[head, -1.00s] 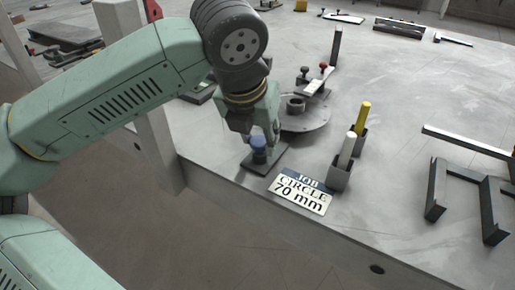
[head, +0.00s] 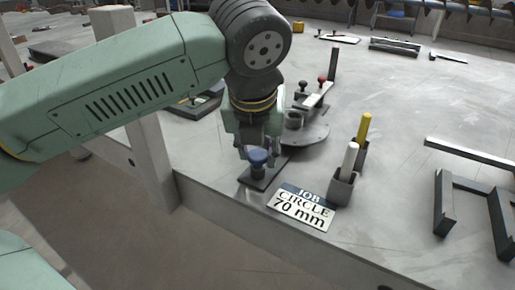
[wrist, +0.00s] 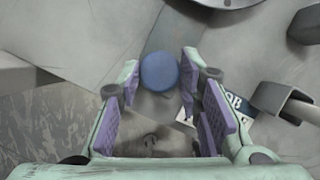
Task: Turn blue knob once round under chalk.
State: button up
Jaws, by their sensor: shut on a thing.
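The blue knob (head: 258,158) stands on a dark base plate (head: 258,178) near the table's front edge. My gripper (head: 257,150) points down from above and is shut on the knob. In the wrist view the round blue top (wrist: 159,71) lies between the fingertips. The grey turntable disc (head: 312,135) is just behind and right of the knob, with a raised ring on it. A bar with a red knob (head: 322,79) and a dark knob (head: 303,86) reaches over the disc. My gripper partly hides the plate and disc. I cannot tell whether chalk touches the disc.
White chalk (head: 349,158) and yellow chalk (head: 364,129) stand in grey holders to the right. A sign reading "JOB CIRCLE 70 mm" (head: 302,207) lies in front. Dark angled steel pieces (head: 446,203) are at far right. A post (head: 147,140) rises at the table's left.

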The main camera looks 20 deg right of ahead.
jog(key=o, duration=1.1)
jog(key=shift+r, duration=0.1)
jog(key=v, duration=1.2)
jog(key=shift+s, duration=0.15)
